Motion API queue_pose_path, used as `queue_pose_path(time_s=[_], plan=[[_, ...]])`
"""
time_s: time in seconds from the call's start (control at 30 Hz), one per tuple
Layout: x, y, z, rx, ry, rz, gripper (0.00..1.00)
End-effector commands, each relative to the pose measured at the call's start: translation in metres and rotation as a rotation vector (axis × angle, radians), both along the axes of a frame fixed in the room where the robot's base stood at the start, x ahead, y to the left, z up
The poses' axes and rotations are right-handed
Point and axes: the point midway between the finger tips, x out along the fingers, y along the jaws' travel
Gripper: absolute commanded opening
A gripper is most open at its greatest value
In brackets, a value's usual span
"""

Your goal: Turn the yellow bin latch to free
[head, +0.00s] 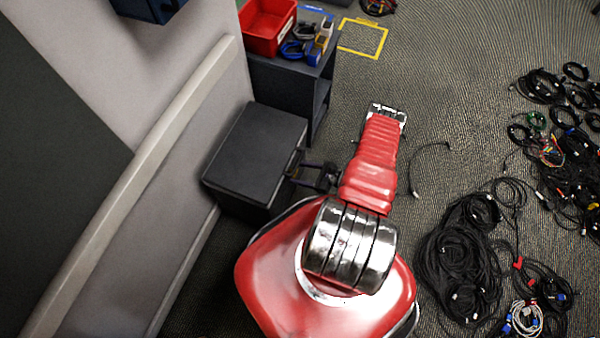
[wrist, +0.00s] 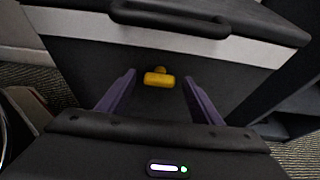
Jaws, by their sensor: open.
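The yellow latch (wrist: 159,79) shows in the wrist view on the dark front of the bin, below a black handle. It is a small piece lying crosswise, with a small round part above it. My gripper (wrist: 159,85) is open, its two purple fingers to the left and right of the latch. I cannot tell how far the fingertips are from the bin front. In the head view the dark bin (head: 255,150) stands against the wall, with my gripper (head: 296,176) at its right side. The latch is hidden in that view.
A red tray (head: 267,27) and coiled blue cables (head: 298,48) sit on a dark cabinet behind the bin. Black cable heaps (head: 462,255) cover the carpet at right. A yellow floor outline (head: 363,38) lies at the back. The black handle (wrist: 170,17) juts out above the latch.

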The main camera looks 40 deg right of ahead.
Motion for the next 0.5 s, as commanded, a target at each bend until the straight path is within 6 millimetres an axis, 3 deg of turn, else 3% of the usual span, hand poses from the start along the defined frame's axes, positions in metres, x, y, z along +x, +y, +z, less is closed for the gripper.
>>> queue_pose_path(time_s=[0.37,0.5], plan=[[0.0047,0.0026,-0.0020,0.000,0.000,-0.001,0.59],[0.0047,0.0026,-0.0019,0.001,0.000,0.000,0.51]])
